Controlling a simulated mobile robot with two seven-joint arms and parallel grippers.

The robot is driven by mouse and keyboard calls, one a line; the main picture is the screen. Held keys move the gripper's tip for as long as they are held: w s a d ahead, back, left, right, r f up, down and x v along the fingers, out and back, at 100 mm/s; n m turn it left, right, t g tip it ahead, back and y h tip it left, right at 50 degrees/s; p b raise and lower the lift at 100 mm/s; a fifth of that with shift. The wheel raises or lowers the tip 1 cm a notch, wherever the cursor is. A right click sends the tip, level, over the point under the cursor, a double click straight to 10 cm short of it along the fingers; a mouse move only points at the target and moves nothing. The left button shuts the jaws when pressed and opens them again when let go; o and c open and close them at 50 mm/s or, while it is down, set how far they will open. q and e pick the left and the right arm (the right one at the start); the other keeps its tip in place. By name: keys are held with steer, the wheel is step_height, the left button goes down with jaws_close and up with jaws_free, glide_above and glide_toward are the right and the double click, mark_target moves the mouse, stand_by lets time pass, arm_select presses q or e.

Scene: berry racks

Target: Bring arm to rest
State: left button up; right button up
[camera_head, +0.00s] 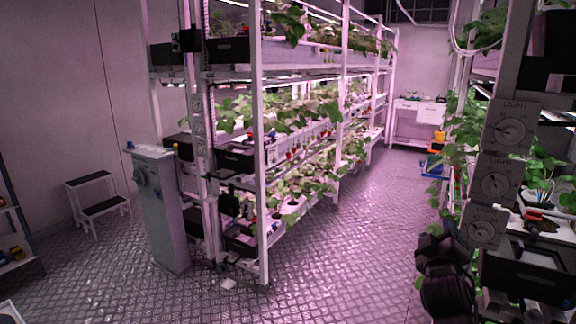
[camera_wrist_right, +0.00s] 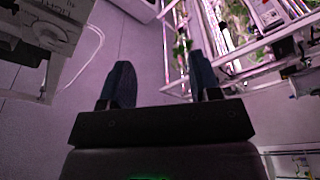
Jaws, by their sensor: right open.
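My right arm shows as dark links at the lower right of the head view, with the right gripper (camera_head: 437,250) in front of the right-hand rack. In the right wrist view, the two dark fingers of the right gripper (camera_wrist_right: 160,78) stand well apart with nothing between them. The gripper is open and empty. My left arm and left gripper are not in view.
Three light dials (camera_head: 497,183) are mounted on the right rack's post, close to my right arm. A long plant rack (camera_head: 258,150) stands in the middle, with a grey pedestal (camera_head: 160,210) and step stool (camera_head: 98,203) left of it. The aisle floor (camera_head: 355,255) is clear.

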steer(key=s+a+f+m+g+y, duration=0.1)
steer(key=s+a+f+m+y, duration=0.15)
steer(key=s+f, duration=0.5)
steer(key=s+a+f+m+g+y, duration=0.1)
steer(key=s+a+f+m+y, duration=0.25)
steer(key=f, duration=0.75)
steer(key=s+f+g, duration=0.2)
steer(key=s+f, duration=0.5)
steer(key=s, duration=0.3)
steer(key=s+f+g, duration=0.2)
steer(key=s+f, duration=0.4)
steer(key=s, duration=0.4)
steer(key=shift+s+d+f+g+y, duration=0.2)
steer(key=shift+s+f+g+y, duration=0.1)
steer(key=shift+f+y, duration=0.1)
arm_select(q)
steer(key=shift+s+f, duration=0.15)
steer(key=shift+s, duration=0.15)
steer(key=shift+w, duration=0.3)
arm_select(e)
steer(key=shift+r, duration=0.1)
